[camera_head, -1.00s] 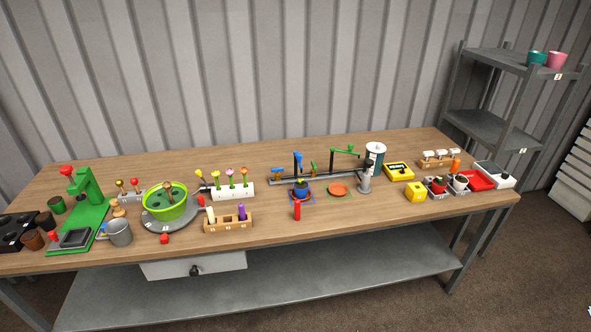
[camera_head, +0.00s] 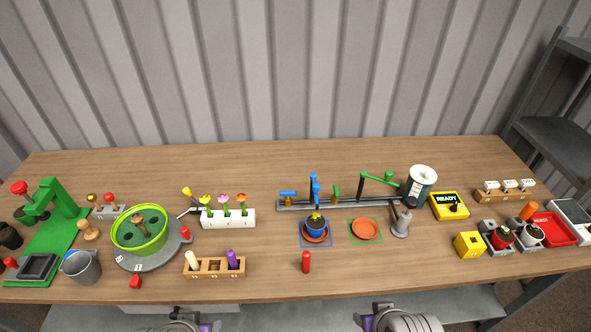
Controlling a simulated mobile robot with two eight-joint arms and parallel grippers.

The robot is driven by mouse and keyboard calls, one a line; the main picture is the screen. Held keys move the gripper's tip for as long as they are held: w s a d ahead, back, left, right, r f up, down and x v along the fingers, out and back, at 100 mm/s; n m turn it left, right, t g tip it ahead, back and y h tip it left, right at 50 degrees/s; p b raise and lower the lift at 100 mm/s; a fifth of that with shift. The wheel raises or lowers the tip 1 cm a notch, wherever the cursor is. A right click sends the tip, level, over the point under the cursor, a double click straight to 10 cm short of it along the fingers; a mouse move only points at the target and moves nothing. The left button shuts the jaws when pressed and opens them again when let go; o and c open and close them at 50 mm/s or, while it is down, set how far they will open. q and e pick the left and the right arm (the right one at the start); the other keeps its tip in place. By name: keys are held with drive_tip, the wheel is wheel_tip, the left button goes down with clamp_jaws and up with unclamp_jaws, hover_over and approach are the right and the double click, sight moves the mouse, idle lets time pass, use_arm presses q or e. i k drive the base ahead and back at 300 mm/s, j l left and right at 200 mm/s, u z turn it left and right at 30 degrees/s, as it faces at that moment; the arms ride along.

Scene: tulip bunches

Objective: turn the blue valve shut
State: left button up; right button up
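The blue valve (camera_head: 288,194) has a blue lever on a brass-coloured body, at the left end of the grey rail (camera_head: 355,204) at the back of the table. Its lever lies roughly level, along the rail. The blue spout (camera_head: 315,188) rises just right of it. Below stands a blue pot (camera_head: 313,230) with a yellow flower, on a terracotta saucer inside a blue square. I cannot make out any water. Parts of my two arms show at the bottom edge, well short of the valve; neither gripper is visible.
A green valve (camera_head: 336,191) and green spout (camera_head: 378,178) share the rail. An empty saucer (camera_head: 365,229) lies in a green square. The wood behind the rail is clear.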

sight(288, 194)
drive_tip(key=i+l, duration=0.1)
drive_tip(key=i+l+u, duration=0.1)
drive_tip(key=u, duration=0.25)
drive_tip(key=l+u, duration=0.35)
drive_tip(key=i+l+u, duration=0.1)
drive_tip(key=u, duration=0.25)
drive_tip(key=i+l+u, duration=0.2)
